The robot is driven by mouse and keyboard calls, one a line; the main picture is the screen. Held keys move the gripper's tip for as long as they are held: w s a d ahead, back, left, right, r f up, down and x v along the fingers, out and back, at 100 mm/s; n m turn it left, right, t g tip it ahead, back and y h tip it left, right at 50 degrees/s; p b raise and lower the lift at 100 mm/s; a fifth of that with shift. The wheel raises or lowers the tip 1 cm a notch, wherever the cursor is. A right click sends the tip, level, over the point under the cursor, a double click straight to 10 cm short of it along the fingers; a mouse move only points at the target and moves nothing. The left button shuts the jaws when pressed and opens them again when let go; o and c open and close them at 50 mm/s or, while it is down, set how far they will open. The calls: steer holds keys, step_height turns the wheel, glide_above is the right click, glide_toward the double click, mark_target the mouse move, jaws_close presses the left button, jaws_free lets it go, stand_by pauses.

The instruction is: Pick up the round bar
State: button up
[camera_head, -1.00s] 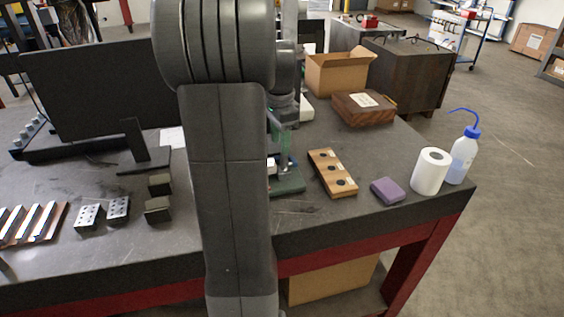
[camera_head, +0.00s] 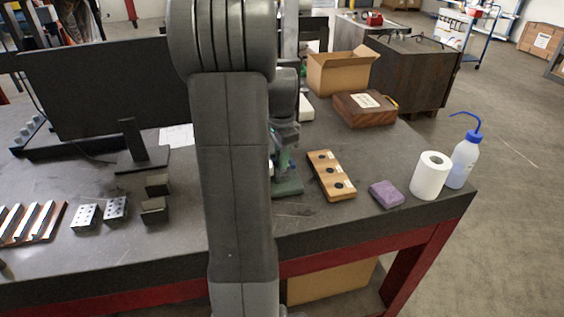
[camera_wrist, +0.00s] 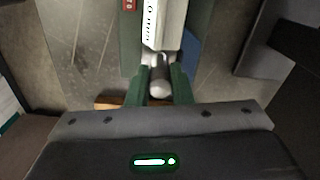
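In the wrist view, a short grey metal cylinder with a rounded end, which looks like the round bar (camera_wrist: 159,84), lies between the two green fingers of my gripper (camera_wrist: 158,92). The fingers are apart, one on each side of it. Whether they touch it is unclear. A white and grey piece with a row of dark marks (camera_wrist: 152,25) is just beyond the bar. In the head view my arm hides most of this spot. A green base (camera_head: 287,187) shows beside the arm, and the bar cannot be made out.
A wooden block with dark round spots (camera_head: 331,176), a purple block (camera_head: 387,194), a white roll (camera_head: 430,177) and a wash bottle (camera_head: 463,160) stand to the right. Metal blocks (camera_head: 116,208) and a monitor (camera_head: 105,90) are on the left. The table's front edge is close.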

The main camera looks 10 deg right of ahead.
jaws_close()
steer(key=shift+r, duration=0.15)
